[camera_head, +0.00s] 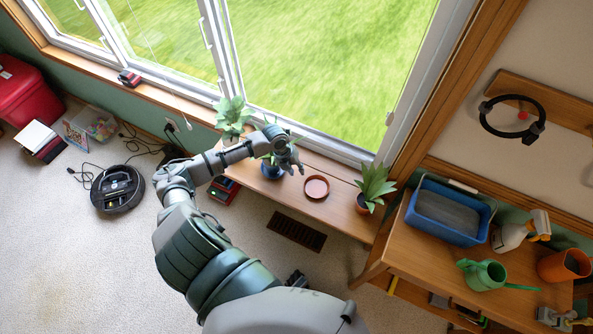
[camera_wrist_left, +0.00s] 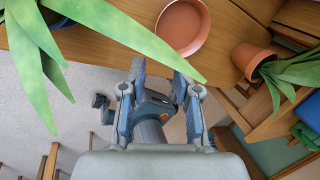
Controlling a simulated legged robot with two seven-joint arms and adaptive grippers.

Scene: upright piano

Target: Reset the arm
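My left arm (camera_head: 205,235) reaches up from the bottom, and its left gripper (camera_head: 290,160) is over the wooden bench (camera_head: 340,212) by the window. In the left wrist view the two fingers (camera_wrist_left: 160,78) stand apart with nothing held between them. A plant in a blue pot (camera_head: 271,172) is just below the gripper, partly covered by it. A terracotta saucer (camera_head: 316,187) lies to the gripper's right and also shows in the left wrist view (camera_wrist_left: 183,26). I cannot make out my right gripper.
A potted plant (camera_head: 374,187) stands at the bench's right end, another plant (camera_head: 232,115) farther left. The right table holds a blue bin (camera_head: 447,213), a green watering can (camera_head: 485,274) and an orange pot (camera_head: 563,266). A robot vacuum (camera_head: 118,189) is on the carpet, left.

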